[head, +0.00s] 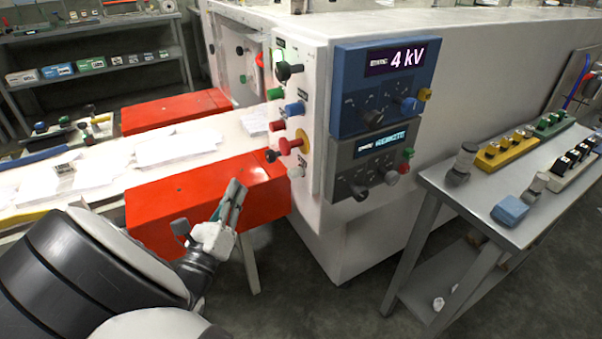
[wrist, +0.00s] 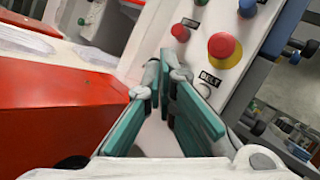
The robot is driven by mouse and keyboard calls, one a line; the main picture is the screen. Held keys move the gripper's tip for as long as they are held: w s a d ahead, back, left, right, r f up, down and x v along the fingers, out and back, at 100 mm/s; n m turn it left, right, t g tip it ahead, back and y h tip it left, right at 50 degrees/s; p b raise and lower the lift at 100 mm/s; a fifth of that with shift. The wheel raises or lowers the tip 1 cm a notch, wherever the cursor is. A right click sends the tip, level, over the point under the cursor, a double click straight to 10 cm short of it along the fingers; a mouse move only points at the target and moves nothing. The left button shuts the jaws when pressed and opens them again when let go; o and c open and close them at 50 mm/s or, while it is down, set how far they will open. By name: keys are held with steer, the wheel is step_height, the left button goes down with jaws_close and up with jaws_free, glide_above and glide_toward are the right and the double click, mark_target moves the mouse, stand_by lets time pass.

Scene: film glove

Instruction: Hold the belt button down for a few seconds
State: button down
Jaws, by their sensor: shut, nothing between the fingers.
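The belt button (wrist: 203,90) is a small pale button on the white control panel, just below a plate reading BELT (wrist: 210,79). In the head view the pale button (head: 296,172) sits low on the panel, under the red mushroom button. My gripper (head: 236,186) is shut and empty, in front of the red guard and left of the panel. In the wrist view the teal-padded fingers of my gripper (wrist: 165,80) point toward the panel, with the tips left of the belt button. The fingertips look apart from it.
The red guard (head: 205,200) lies left of the panel. A metal side table (head: 440,190) with button boxes stands right.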

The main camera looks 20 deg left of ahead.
mark_target(296, 172)
steer(key=w+d, duration=0.5)
steer(key=w, duration=0.1)
steer(key=shift+w+d, duration=0.35)
steer(key=shift+d, duration=0.05)
stand_by(0.3)
stand_by(1.4)
steer(key=shift+w+d, duration=0.25)
steer(key=shift+w, duration=0.1)
steer(key=shift+w+d, duration=0.3)
steer(key=shift+w, duration=0.05)
stand_by(3.8)
stand_by(0.3)
steer(key=shift+s+a+p, duration=0.3)
steer(key=shift+s+a, duration=0.25)
steer(key=shift+s, duration=0.15)
